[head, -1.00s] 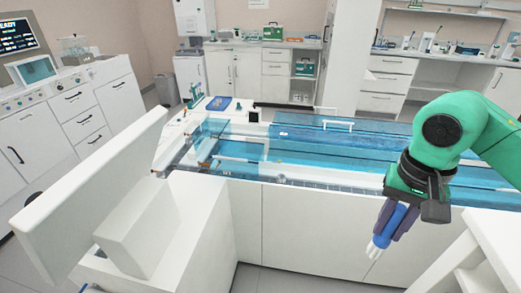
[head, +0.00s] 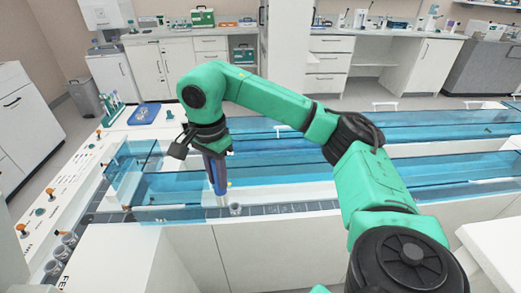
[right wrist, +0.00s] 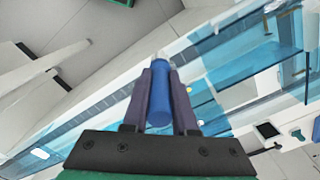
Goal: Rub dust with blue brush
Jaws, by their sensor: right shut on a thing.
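My right gripper (head: 216,184) is shut on the blue brush, whose handle (right wrist: 160,98) lies between the two dark purple fingers in the right wrist view. In the head view the brush (head: 222,198) hangs nearly upright, its pale lower end at the near edge of the blue tube track (head: 180,187). I cannot tell if the brush touches the surface. No dust can be made out clearly; a small yellow spot shows beside the brush in the right wrist view (right wrist: 200,122). My left gripper is not in view.
A small round grey cup-like fitting (head: 235,209) sits right of the brush tip. A white control panel with knobs (head: 62,210) and a blue tray (head: 145,114) are at left. White cabinets (head: 160,68) line the back. A white surface (head: 490,240) is at lower right.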

